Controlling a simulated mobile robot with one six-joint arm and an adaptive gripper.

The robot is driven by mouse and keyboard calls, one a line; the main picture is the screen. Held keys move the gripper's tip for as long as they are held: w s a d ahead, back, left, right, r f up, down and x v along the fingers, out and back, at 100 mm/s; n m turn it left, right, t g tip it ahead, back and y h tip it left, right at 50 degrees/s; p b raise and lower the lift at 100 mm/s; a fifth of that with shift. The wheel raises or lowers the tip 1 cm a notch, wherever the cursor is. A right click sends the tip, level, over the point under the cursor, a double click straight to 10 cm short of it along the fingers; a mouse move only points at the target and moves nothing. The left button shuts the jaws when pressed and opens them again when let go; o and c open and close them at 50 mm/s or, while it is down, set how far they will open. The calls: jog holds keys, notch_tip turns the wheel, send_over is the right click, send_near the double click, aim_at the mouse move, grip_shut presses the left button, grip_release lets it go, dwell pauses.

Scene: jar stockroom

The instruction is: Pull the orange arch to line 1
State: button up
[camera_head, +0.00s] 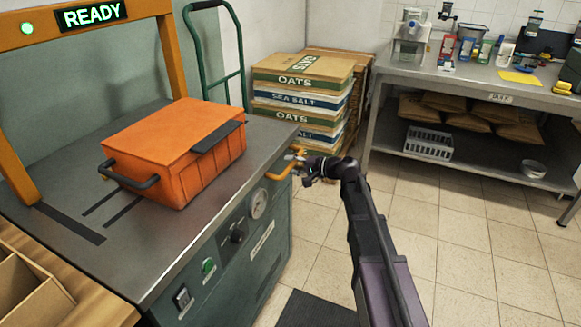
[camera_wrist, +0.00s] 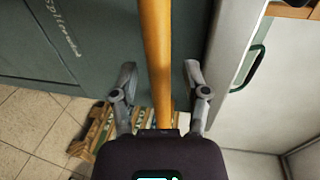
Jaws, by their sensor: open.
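The orange arch (camera_head: 95,22) stands over the left part of the steel-topped machine, with a lit READY sign on its crossbar. A smaller orange handle (camera_head: 276,174) sticks out at the machine's right edge. My gripper (camera_head: 299,163) is at this handle. In the wrist view my gripper (camera_wrist: 158,88) is open, and an orange bar (camera_wrist: 156,50) runs between its two spread fingers, with gaps on both sides. Short dark strips (camera_head: 122,211) mark the steel top (camera_head: 190,225) in front of the orange case; no number is readable on them.
An orange case (camera_head: 165,145) with black handles sits on the steel top. Stacked sacks (camera_head: 300,75) and a green hand truck (camera_head: 240,45) stand behind. A steel bench (camera_head: 480,80) with jars and tools is at right. The tiled floor (camera_head: 440,220) at right is clear.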

jog(key=shift+a, duration=0.15)
grip_shut()
jog(key=shift+s, duration=0.15)
